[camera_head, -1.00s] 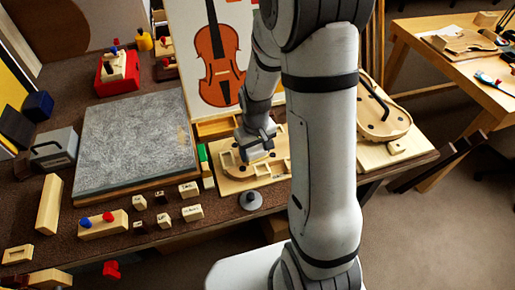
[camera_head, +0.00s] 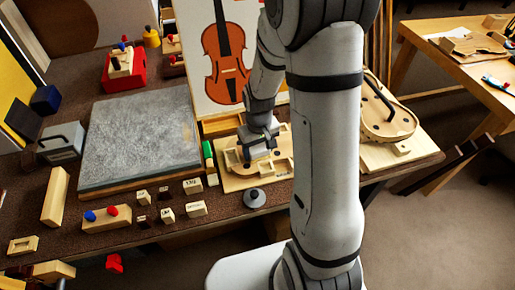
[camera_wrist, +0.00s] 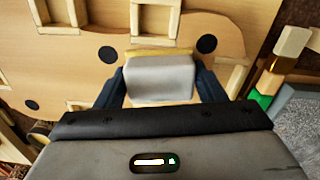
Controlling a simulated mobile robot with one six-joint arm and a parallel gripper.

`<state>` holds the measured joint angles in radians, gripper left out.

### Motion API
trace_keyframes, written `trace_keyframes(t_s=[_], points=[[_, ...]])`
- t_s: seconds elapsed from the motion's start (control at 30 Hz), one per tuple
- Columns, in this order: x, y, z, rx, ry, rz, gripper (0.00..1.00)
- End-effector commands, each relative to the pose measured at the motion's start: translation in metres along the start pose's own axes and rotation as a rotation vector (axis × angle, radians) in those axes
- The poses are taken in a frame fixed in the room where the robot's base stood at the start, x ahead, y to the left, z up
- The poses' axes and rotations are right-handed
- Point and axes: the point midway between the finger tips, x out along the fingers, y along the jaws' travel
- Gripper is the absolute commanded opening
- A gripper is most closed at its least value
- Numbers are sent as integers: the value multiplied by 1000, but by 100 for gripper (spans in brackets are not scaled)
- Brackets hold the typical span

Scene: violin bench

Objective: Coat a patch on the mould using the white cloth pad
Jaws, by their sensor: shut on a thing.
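The mould (camera_head: 230,180) is a pale wooden violin-shaped form with dark round holes and small blocks, lying on the bench under my arm. In the wrist view its flat face (camera_wrist: 75,65) fills the upper part. My gripper (camera_head: 262,151) is over the mould. In the wrist view its dark fingers (camera_wrist: 160,82) are shut on the white cloth pad (camera_wrist: 160,78), a pale block-like pad with a yellowish strip along its far edge. The pad is at or just above the mould face; I cannot tell whether it touches.
A grey stone slab (camera_head: 140,140) lies left of the mould. Several small labelled wooden blocks (camera_head: 196,208) and a grey knobbed disc (camera_head: 254,198) stand in front. A green-ended wooden piece (camera_wrist: 262,98) is close on the right in the wrist view. A violin picture (camera_head: 222,60) stands behind.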

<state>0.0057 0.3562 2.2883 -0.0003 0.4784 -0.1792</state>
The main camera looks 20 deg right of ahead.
Motion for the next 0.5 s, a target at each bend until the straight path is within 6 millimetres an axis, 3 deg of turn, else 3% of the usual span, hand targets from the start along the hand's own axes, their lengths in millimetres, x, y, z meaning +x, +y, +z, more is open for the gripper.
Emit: trace_keyframes(t_s=[0.1,0.5], points=[[-28,-1,7,-2,-18,-3,27],[-62,-1,6,-2,-20,-3,26]])
